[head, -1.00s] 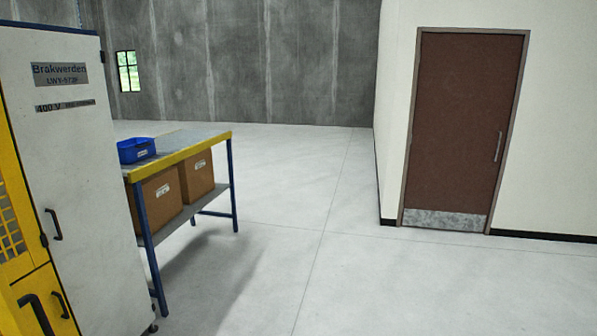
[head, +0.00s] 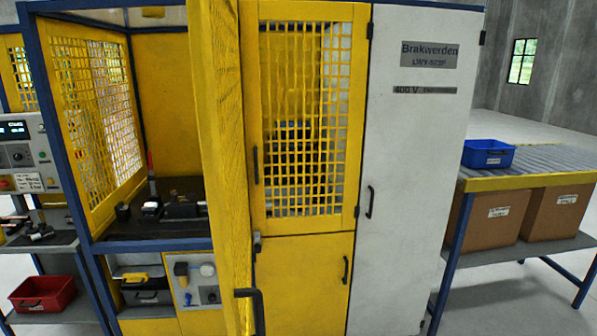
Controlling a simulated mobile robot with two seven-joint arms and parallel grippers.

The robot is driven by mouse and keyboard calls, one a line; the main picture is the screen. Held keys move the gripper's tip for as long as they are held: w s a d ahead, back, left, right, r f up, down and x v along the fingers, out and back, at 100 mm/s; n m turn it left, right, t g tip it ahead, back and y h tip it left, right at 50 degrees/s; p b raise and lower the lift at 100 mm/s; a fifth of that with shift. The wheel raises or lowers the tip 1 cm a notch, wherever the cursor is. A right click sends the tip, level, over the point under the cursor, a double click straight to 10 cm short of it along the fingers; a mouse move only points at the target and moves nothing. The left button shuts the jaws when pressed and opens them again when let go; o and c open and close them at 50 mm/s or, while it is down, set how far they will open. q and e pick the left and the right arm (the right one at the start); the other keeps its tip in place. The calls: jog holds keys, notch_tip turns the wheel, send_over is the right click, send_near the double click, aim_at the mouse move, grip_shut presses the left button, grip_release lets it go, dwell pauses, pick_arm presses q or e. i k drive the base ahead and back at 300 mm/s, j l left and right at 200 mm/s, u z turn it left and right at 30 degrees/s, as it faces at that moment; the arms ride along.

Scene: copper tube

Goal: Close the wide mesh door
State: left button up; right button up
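A wide yellow door (head: 222,130) stands open in the head view, swung out from the machine toward me and seen almost edge-on, so its mesh is hardly visible. A black handle (head: 254,300) shows low on it. To its left the machine's work bay (head: 170,195) is open, with dark fixtures inside. To its right a narrower yellow mesh door (head: 305,120) looks closed. Neither of my grippers is in view.
A white cabinet (head: 415,170) adjoins the machine on the right. Beyond it stands a table (head: 530,176) with a blue bin (head: 488,153) and cardboard boxes below. A control panel (head: 25,160) and a red bin (head: 45,293) are at the left.

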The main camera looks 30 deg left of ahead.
aim_at(214, 29)
jog(key=i+l+u, duration=0.1)
jog(key=u, duration=0.35)
jog(key=i+l+u, duration=0.2)
jog(key=u, duration=0.25)
jog(key=i+l+u, duration=0.25)
jog(key=u, duration=0.2)
jog(key=i+l+u, duration=0.1)
jog(key=l+u, duration=0.2)
jog(key=u, duration=0.15)
